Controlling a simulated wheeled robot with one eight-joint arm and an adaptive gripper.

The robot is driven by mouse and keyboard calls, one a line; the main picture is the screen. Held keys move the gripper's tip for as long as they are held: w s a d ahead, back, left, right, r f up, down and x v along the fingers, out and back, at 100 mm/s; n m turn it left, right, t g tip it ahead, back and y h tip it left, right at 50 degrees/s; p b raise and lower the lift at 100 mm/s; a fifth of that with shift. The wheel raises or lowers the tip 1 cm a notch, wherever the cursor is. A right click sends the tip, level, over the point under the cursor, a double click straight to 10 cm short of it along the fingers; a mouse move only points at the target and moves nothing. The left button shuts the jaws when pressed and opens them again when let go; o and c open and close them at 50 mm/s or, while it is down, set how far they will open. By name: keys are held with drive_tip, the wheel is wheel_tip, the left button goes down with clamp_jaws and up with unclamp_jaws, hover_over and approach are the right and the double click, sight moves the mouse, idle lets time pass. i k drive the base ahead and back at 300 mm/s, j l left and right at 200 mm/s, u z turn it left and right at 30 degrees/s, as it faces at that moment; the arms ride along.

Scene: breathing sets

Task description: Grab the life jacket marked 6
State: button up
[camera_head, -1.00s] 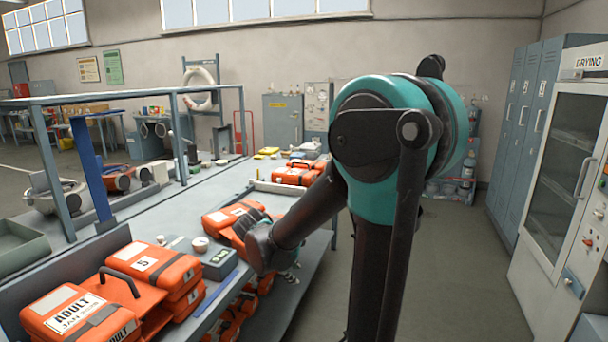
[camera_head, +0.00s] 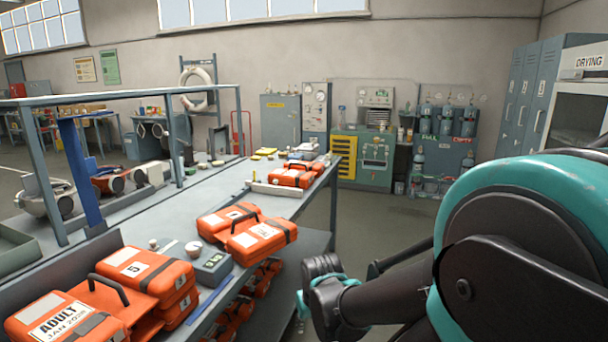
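An orange life jacket (camera_head: 247,232) with a dark handle lies on the middle of the long bench; its white labels are too small to read surely. Nearer, an orange life jacket marked 5 (camera_head: 148,275) lies at the lower left, beside orange pieces labelled ADULT (camera_head: 62,318). Another orange jacket (camera_head: 293,176) lies farther back on the bench. The end of my arm, with my gripper (camera_head: 308,303), is off the bench's right side, apart from the middle jacket. Its fingers are not clear.
A small grey box (camera_head: 213,267) and a round gauge (camera_head: 194,248) stand beside the middle jacket. More orange items (camera_head: 262,280) are on the shelf below. A drying cabinet (camera_head: 580,115) stands at the right.

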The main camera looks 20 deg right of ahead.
sight(299, 174)
drive_tip(key=i+l+z, duration=0.2)
drive_tip(key=i+l, duration=0.6)
drive_tip(key=i+l+u, duration=0.4)
drive_tip(key=i+l, duration=0.6)
drive_tip(key=i, duration=0.1)
